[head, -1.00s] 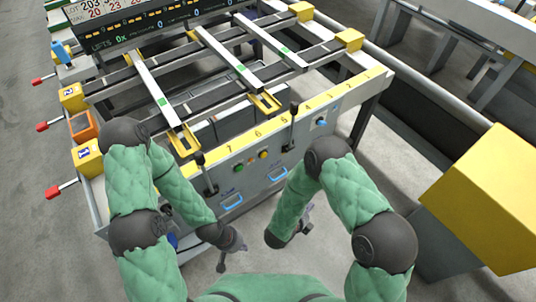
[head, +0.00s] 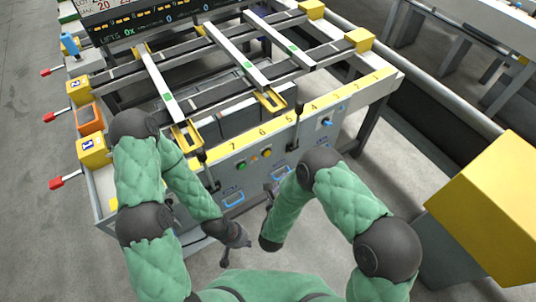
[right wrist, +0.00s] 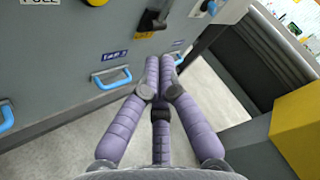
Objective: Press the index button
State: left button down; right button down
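The grey front panel (head: 222,175) of the table carries a green button (head: 241,166), a small orange-red one (head: 253,159) and a yellow one (head: 266,152). Their labels are too small to read, so I cannot tell which is the index button. My right gripper (head: 270,188) is in front of the panel, below these buttons, partly hidden by my forearm.
Blue pull handles (head: 233,200) stick out of the panel; one shows in the right wrist view (right wrist: 111,78) beside my fingers. Black upright levers (head: 297,112) stand at the table's front edge. A yellow block (head: 490,220) stands at right. Floor is open below the panel.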

aim_at(267, 153)
jog(key=w+a+b, duration=0.1)
jog(key=w+a, duration=0.4)
jog(key=w, duration=0.2)
jog(key=shift+b, duration=0.35)
jog(key=shift+a, duration=0.1)
dwell(1.3)
jog(key=shift+w+a+b, duration=0.2)
jog(key=shift+w+b, duration=0.1)
jog(key=shift+b, duration=0.05)
